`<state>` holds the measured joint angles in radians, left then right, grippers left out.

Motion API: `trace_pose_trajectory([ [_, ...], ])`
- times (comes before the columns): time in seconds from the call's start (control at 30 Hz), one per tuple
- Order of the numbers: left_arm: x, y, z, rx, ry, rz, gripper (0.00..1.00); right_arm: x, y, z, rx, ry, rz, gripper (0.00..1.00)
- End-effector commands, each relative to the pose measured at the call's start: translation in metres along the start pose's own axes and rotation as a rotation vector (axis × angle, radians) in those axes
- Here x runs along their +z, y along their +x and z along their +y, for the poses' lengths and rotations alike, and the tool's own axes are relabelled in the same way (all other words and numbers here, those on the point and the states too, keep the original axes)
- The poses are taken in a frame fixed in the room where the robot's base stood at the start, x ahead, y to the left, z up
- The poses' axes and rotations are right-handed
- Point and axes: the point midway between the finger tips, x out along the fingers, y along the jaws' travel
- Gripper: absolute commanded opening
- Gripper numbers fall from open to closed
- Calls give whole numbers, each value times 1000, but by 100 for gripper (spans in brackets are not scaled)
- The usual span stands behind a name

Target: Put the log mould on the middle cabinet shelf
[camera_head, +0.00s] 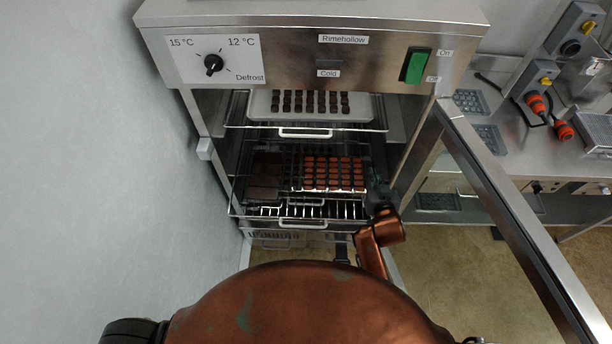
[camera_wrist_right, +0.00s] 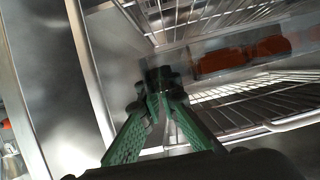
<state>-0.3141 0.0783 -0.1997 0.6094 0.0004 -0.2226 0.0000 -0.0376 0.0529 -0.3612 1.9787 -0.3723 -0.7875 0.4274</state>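The log mould (camera_head: 335,174), a pale tray with rows of orange-brown cavities, is inside the open cabinet at middle height, right of a dark mould. Orange log shapes (camera_wrist_right: 272,46) show beyond the fingertips in the right wrist view. My right gripper (camera_head: 379,187) is at the mould's right side. Its green fingers (camera_wrist_right: 161,84) converge at the tips and appear shut on the mould's edge; the tips are dark and the contact is partly hidden. Whether the mould rests fully on the rack below cannot be told. My left gripper is not in view.
The upper rack holds a tray (camera_head: 260,108) of dark pieces. The dark mould (camera_head: 265,180) lies left of the log mould. A lower wire rack (camera_head: 245,211) lies beneath. The cabinet's open door (camera_head: 515,215) stands right of my arm; a wall (camera_head: 90,150) is close on the left.

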Motion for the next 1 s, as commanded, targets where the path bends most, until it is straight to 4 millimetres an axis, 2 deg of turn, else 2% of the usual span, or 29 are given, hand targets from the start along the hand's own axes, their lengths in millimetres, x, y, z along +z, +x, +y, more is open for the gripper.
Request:
trace_pose_trajectory([
  [0.03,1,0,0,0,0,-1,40,-11,11,-1,-2,4,8,0],
  [0.13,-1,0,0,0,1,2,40,-20,26,0,-2,9,6,0],
  [0.33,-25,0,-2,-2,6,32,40,-24,35,0,-2,14,3,0],
  [0.5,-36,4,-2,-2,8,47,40,-1,44,1,-1,13,-2,0],
  [0.7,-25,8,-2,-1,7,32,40,27,55,1,-2,14,2,0],
  [1.0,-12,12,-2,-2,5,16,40,48,64,1,-2,14,1,0],
])
